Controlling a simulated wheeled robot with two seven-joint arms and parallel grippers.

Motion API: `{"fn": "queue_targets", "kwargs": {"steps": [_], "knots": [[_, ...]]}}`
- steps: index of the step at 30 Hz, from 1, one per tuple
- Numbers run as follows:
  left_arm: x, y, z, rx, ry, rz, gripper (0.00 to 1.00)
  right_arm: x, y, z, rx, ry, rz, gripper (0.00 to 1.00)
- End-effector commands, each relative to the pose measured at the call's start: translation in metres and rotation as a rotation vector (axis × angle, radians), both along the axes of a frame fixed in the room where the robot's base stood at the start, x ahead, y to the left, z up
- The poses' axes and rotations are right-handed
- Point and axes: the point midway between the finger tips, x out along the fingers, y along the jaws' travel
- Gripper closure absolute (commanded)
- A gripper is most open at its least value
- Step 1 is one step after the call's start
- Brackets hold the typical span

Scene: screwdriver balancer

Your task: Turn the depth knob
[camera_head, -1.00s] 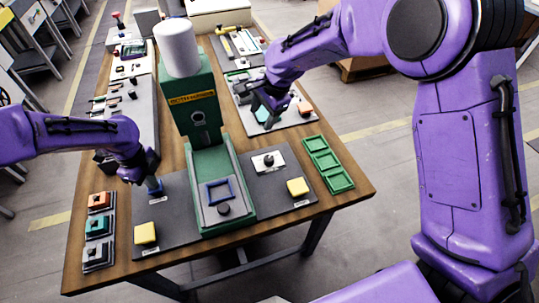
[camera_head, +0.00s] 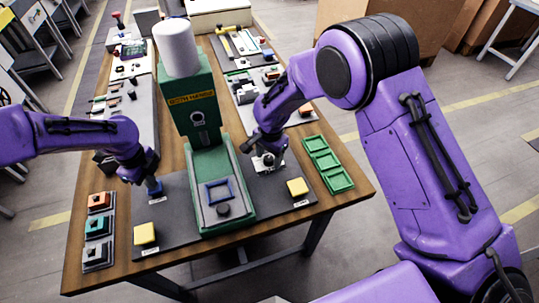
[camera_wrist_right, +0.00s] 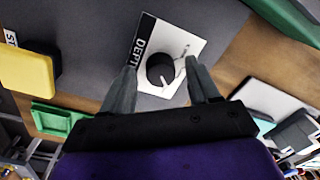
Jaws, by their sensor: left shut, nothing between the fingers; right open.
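The depth knob (camera_wrist_right: 160,72) is a round black dial on a white plate marked "DEPT…" (camera_wrist_right: 182,44), with a pointer mark at its upper right. In the head view the plate (camera_head: 274,166) is on the dark board right of the green machine, partly covered by my right gripper (camera_head: 264,150). In the right wrist view my open right gripper (camera_wrist_right: 159,67) has one finger on each side of the knob; contact cannot be told.
The green machine (camera_head: 208,158) with a white cylinder on top stands mid-table. Yellow buttons (camera_head: 145,233) (camera_head: 297,187) sit on both front board parts. Green trays (camera_head: 328,162) lie at the right edge. Several switch boxes (camera_head: 97,226) stand at the left edge.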

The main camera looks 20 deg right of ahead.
Motion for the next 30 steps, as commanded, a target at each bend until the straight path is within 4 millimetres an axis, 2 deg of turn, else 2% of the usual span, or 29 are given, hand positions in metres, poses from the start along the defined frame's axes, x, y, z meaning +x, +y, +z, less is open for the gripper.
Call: {"fn": "queue_targets", "kwargs": {"steps": [4, 5, 9, 10, 20, 30], "knots": [[-0.0004, -0.0006, -0.0008, -0.001, 0.001, 0.0, 1.0, 0.0001, 0.0, 0.0, 0.0, 0.0, 0.0, 0.4], [-0.0004, -0.0006, -0.0008, -0.001, 0.001, 0.0, 1.0, 0.0001, 0.0, 0.0, 0.0, 0.0, 0.0, 0.43], [-0.0004, -0.0007, -0.0007, -0.001, 0.001, 0.0, 1.0, 0.0001, 0.0, 0.0001, 0.0, 0.0, 0.0, 0.88], [-0.0003, -0.0007, -0.0007, -0.001, 0.001, 0.0, 1.0, 0.0001, 0.0, 0.0001, 0.0, 0.0, 0.0, 0.96], [-0.0002, -0.0007, -0.0006, -0.001, 0.001, 0.0, 1.0, 0.0001, -0.0003, 0.0003, 0.0, 0.0, 0.033, 0.96], [-0.0001, -0.0006, -0.0005, -0.001, 0.0, 0.0, 1.0, 0.0007, -0.0001, 0.0004, 0.001, 0.0, 0.25, 0.96]]}}
